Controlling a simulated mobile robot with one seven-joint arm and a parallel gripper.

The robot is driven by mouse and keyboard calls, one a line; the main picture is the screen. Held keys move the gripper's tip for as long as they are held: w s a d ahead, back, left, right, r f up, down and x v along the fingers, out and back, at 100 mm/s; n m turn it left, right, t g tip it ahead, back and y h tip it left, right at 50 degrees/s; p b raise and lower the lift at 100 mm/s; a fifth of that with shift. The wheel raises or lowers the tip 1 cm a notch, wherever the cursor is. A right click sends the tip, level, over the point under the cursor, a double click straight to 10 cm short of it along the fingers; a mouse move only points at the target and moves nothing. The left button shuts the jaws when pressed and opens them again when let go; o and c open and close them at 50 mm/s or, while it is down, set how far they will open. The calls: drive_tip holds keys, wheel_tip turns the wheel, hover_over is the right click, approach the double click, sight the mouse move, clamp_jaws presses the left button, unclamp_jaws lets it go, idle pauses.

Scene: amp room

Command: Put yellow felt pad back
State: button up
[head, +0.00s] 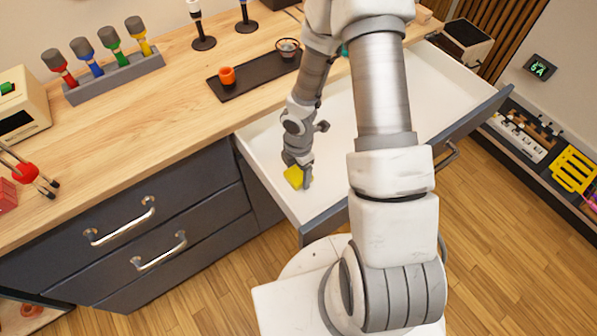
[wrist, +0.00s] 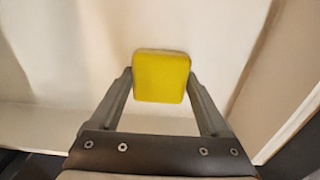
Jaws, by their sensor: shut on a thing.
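The yellow felt pad (wrist: 161,77) is a small square with rounded corners, held between the two fingers of my gripper (wrist: 161,88) in the wrist view. In the head view the pad (head: 294,177) shows at the tip of my gripper (head: 298,172), partly covered by it. My gripper is shut on the pad, inside the open white drawer (head: 262,140), near its front left corner. I cannot tell whether the pad touches the drawer floor.
The drawer's dark front panel (head: 480,118) and its side walls surround my gripper. On the wooden counter (head: 150,150) stand a dark tray (head: 250,88) with an orange cup (head: 227,75), and a grey rack (head: 115,78) of coloured tools. The visible drawer floor around the pad is bare.

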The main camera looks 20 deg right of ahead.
drive_tip(key=shift+f, duration=0.25)
drive_tip(key=o, duration=1.3)
drive_tip(key=shift+r, duration=0.1)
wheel_tip(320, 180, up, 12)
drive_tip(key=p, duration=0.4)
wheel_tip(320, 180, up, 11)
drive_tip(key=m+t+h, duration=0.1)
drive_tip(key=m+h, duration=0.1)
drive_tip(key=m, duration=0.3)
hover_over(299, 173)
drive_tip(key=d, duration=0.3)
wheel_tip(299, 173, up, 8)
drive_tip(key=s+m+t, duration=0.1)
drive_tip(key=s+m, duration=0.2)
drive_tip(key=m, duration=0.2)
drive_tip(key=s+a+r+m+t+y, duration=0.2)
drive_tip(key=s+a+r+m+t, duration=0.1)
drive_tip(key=s+r+m, duration=0.7)
wheel_tip(299, 173, up, 3)
drive_tip(key=shift+s+f+m+t, duration=0.2)
drive_tip(key=shift+s+m+t, duration=0.15)
drive_tip(key=shift+m, duration=0.45)
